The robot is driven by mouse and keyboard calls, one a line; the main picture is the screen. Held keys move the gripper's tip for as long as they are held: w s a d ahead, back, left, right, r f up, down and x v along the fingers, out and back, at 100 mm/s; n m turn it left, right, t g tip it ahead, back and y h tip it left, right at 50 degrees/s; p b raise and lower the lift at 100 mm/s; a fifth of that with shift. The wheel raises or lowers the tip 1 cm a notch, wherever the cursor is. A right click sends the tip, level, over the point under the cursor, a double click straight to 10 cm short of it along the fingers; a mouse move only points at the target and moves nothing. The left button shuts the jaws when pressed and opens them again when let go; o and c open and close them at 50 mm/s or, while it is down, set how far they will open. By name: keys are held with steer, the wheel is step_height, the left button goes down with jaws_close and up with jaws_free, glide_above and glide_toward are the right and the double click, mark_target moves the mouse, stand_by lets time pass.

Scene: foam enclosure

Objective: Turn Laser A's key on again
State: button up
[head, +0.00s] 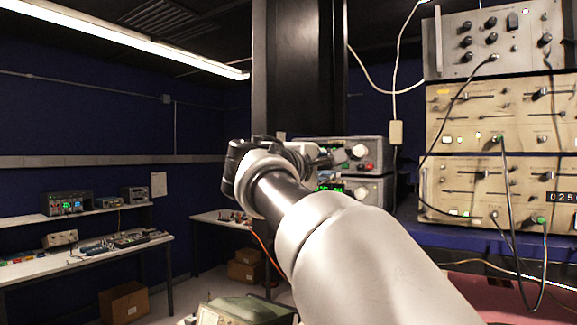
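Two stacked grey units stand at the centre, behind my arm. The upper unit (376,147) has a white knob and a red knob (368,167) on its front. I cannot read a label that tells which unit is Laser A, and no key can be made out. My gripper (328,160) is at the left part of the upper unit's front. Its fingers are small and partly hidden by my wrist, so their opening and any contact are unclear.
A tall rack of beige and grey instruments (490,110) with hanging black cables (508,200) stands close on the right. A black column (292,70) rises behind the units. White benches (120,245) with electronics are at the left. An old instrument (235,312) sits low in front.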

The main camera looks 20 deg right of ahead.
steer(key=v, duration=1.2)
stand_by(0.3)
steer(key=s+d+f+m+g+y+b, duration=0.1)
steer(key=s+f+g+y, duration=0.3)
steer(key=f, duration=0.7)
steer(key=s+d+f+m+t+y+b, duration=0.15)
steer(key=s+f, duration=0.45)
steer(key=f, duration=0.6)
steer(key=s+a+f+m+g+y, duration=0.1)
steer(key=s+a+f+y, duration=0.2)
steer(key=s+f, duration=0.2)
steer(key=s+a+f+m+g+y+b, duration=0.1)
steer(key=s+a+f+m+y, duration=0.1)
steer(key=s+f, duration=0.4)
steer(key=s+a+f+m+g+y+b, duration=0.1)
steer(key=s+a+f, duration=0.4)
steer(key=f, duration=0.8)
steer(key=m+g+y, duration=0.1)
steer(key=y, duration=0.1)
steer(key=shift+s+f+y, duration=0.35)
steer(key=shift+f, duration=0.05)
